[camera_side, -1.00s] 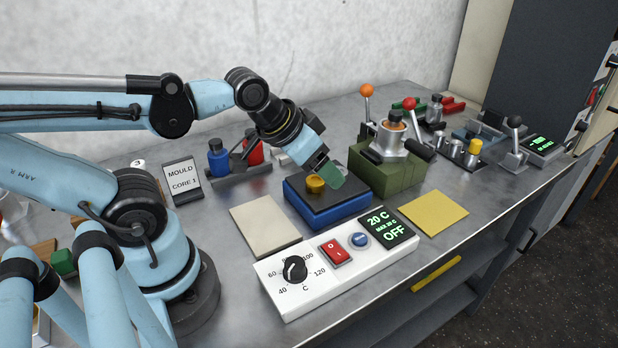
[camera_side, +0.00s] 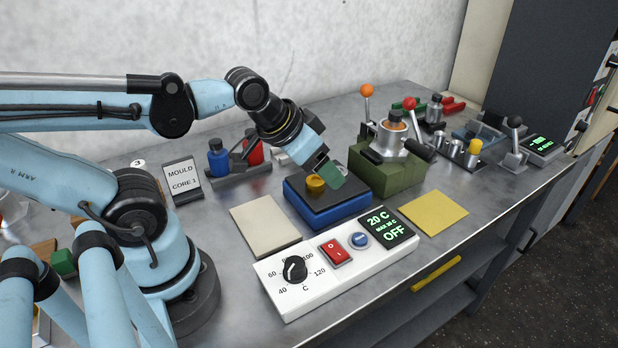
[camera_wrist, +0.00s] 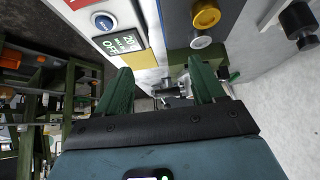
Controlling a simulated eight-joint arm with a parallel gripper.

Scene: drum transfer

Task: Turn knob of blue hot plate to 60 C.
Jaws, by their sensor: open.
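The blue hot plate (camera_side: 340,212) has a dark top with a yellow round piece (camera_side: 316,183) on it; that piece also shows in the wrist view (camera_wrist: 206,14). In front is a white control box (camera_side: 285,303) with a black knob (camera_side: 295,268) on a dial marked from 40 to 120 C. The knob's exact pointer setting is too small to read. The display (camera_side: 388,229) reads 20 C and OFF. My gripper (camera_side: 331,175) is above the hot plate, apart from the knob. In the wrist view my gripper (camera_wrist: 163,80) has its green fingers apart and empty; the knob is out of that view.
A red switch (camera_side: 335,252) and a blue button (camera_side: 359,240) sit right of the knob. A beige pad (camera_side: 265,226) lies behind the box, a yellow pad (camera_side: 433,213) to its right. A green block (camera_side: 388,176) with a lever fixture stands behind right.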

